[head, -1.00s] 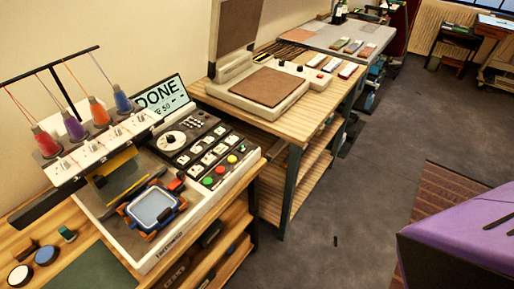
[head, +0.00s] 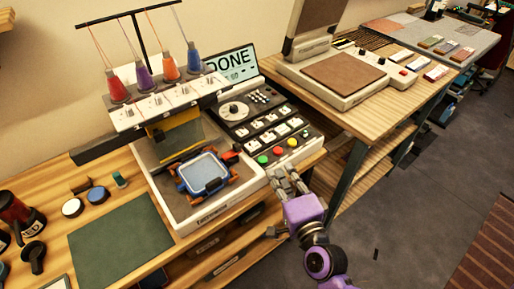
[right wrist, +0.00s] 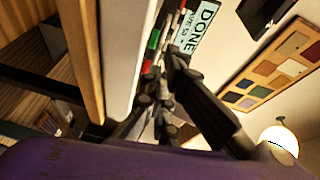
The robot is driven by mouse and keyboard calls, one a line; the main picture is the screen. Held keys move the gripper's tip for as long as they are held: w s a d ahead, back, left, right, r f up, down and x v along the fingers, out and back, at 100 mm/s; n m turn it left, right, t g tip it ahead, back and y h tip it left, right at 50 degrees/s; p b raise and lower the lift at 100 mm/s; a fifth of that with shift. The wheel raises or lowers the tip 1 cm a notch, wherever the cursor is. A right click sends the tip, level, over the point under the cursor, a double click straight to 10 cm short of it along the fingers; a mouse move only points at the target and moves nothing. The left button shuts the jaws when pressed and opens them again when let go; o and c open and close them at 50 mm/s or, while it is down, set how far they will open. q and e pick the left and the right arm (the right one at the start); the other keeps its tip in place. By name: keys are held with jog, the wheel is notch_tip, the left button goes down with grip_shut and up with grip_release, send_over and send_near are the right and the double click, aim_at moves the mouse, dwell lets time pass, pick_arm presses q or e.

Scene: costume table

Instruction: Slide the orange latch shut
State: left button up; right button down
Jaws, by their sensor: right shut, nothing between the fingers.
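The embroidery machine (head: 240,203) stands on the wooden table, holding a blue-rimmed hoop (head: 203,172) on its bed. Small orange parts (head: 181,187) sit at the hoop's sides; I cannot tell which is the latch or how far it is slid. My right gripper (head: 286,172) is shut and empty, at the machine's front right edge below the coloured buttons, right of the hoop and apart from it. In the right wrist view its dark fingers (right wrist: 162,78) are close together, pointing toward the DONE screen (right wrist: 197,28). The hoop is not seen there. My left gripper is not in view.
Thread spools (head: 142,78) stand on the machine's head above the hoop. A control panel with buttons (head: 277,150) lies right of the hoop. A green mat (head: 120,240) is clear at front left. A second table carries a flat press (head: 345,80).

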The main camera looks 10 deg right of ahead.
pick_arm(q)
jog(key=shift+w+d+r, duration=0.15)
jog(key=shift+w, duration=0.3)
pick_arm(e)
jog(key=shift+w+a+r+m+t, duration=0.15)
jog(key=shift+w+r+m+t, duration=0.15)
jog(key=shift+w+r+m, duration=0.55)
jog(key=shift+s+r+n, duration=0.1)
jog(key=shift+r+n, duration=0.05)
jog(key=shift+n, duration=0.1)
jog(key=p, duration=0.1)
send_over(256, 158)
jog(key=w+d, duration=0.2)
jog(key=d, duration=0.2)
jog(key=shift+s+a+r, duration=0.1)
jog(key=shift+s+a, duration=0.1)
jog(key=shift+a, duration=0.05)
jog(key=a, duration=0.1)
jog(key=s+a, duration=0.1)
jog(key=shift+s+a+p, duration=0.1)
jog(key=shift+a+p, duration=0.25)
jog(key=shift+p, duration=0.05)
jog(key=shift+s+a, duration=0.3)
jog(key=shift+a, duration=0.05)
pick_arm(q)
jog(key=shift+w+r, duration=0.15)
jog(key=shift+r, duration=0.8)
